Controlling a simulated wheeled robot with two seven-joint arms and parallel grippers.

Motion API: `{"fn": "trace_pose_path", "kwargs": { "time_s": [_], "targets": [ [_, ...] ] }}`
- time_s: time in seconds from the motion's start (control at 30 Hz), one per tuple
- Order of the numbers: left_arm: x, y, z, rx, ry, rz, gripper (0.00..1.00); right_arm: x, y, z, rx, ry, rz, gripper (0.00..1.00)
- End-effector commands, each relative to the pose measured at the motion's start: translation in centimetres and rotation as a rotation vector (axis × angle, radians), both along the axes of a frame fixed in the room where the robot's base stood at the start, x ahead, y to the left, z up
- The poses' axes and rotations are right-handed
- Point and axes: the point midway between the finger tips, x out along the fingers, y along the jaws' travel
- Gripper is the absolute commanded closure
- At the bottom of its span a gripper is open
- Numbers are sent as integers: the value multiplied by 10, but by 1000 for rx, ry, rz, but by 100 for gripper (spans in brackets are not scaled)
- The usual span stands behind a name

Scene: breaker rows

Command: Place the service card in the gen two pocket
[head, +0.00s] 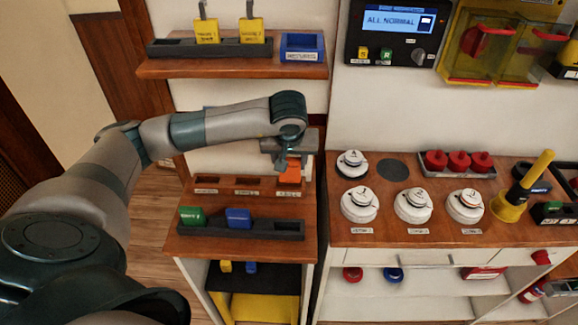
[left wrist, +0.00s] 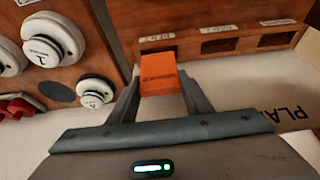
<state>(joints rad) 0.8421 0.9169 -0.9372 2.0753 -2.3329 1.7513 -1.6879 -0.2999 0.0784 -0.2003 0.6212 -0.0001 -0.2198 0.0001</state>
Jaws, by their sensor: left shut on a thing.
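My left gripper (head: 289,158) is shut on an orange card, the likely service card (head: 291,171), above the right end of a wooden shelf. In the left wrist view the card (left wrist: 158,72) sits between the two fingers (left wrist: 160,88). Three dark pockets with small labels lie in a row on the shelf: left (head: 206,180), middle (head: 247,183) and right (head: 289,188). The card is over the right pocket; I cannot tell whether its lower end is inside. The pocket labels are too small to read. My right gripper is not in view.
Below the pockets, a dark rack (head: 270,229) holds a green block (head: 192,216) and a blue block (head: 238,218). An upper shelf (head: 165,68) overhangs behind my arm. To the right, a bench (head: 390,236) carries white round detectors (head: 413,205).

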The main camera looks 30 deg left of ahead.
Motion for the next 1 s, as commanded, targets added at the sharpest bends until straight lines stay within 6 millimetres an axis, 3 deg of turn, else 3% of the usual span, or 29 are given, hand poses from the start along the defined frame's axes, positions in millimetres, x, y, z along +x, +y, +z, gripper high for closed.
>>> {"fn": "trace_pose_path", "kwargs": {
  "time_s": [0.17, 0.57, 1.0],
  "targets": [
    [9, 9, -7, 1, -1, 0, 77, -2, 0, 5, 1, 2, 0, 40],
    [9, 9, -11, 0, 1, -1, 77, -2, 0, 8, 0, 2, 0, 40],
    [9, 9, -48, 0, 0, -1, 77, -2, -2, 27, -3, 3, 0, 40]
  ]
}}
